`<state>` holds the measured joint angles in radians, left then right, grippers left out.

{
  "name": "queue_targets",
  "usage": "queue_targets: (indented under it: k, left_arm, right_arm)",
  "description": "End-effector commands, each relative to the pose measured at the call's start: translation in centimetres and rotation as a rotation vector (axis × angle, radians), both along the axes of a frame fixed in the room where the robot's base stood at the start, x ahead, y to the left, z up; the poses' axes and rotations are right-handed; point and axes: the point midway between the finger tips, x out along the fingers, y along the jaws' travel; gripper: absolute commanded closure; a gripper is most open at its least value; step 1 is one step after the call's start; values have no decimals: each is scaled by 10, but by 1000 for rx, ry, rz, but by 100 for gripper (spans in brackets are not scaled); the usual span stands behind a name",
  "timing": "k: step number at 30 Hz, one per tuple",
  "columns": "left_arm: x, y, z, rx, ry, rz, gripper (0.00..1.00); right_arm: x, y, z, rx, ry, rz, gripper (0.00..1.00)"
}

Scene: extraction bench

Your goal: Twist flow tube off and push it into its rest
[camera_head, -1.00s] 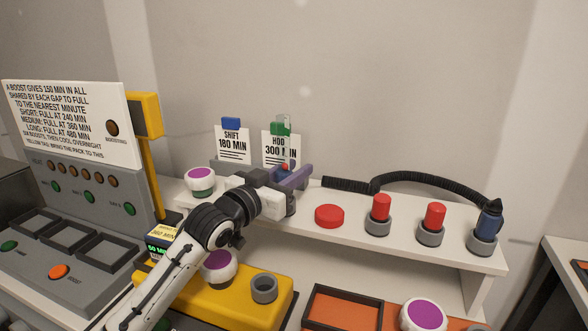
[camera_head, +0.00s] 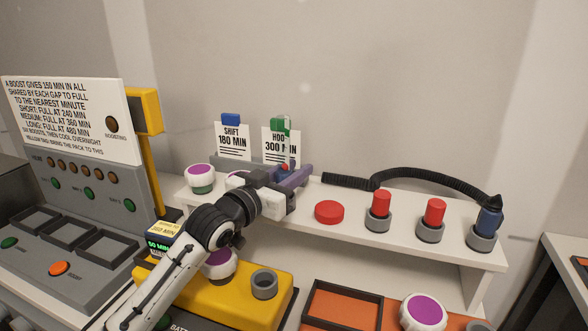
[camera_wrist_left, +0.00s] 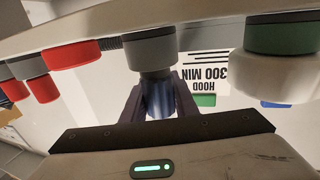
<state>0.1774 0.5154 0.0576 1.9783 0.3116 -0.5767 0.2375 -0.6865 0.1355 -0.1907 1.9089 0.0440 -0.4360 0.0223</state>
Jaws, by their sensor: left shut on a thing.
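My left gripper (camera_head: 292,176) is at the back of the white shelf, in front of the HOOD card. Its dark fingers are shut on the flow tube (camera_head: 284,167), an upright piece with a red spot low down and what looks like a clear upper part. In the left wrist view, the fingers stand on both sides of its blue part (camera_wrist_left: 158,98). That part meets a grey collar (camera_wrist_left: 149,48); whether it is still seated there I cannot tell. The tube's foot is hidden in the head view. My right gripper is not in view.
A red disc (camera_head: 329,212) and two red pegs in grey collars (camera_head: 379,223) stand to the right. A black hose (camera_head: 430,182) arches to a blue plug (camera_head: 489,219). A purple-topped jar (camera_head: 200,178) stands left. An empty grey ring (camera_head: 264,284) sits on a yellow block (camera_head: 205,299).

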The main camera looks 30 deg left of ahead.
Motion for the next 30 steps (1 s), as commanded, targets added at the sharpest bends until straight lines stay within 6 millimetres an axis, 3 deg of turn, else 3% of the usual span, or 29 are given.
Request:
queue_targets:
  k: [30]
  left_arm:
    - [0, 0, -8, 0, 1, 0, 100]
  right_arm:
    - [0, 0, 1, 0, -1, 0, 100]
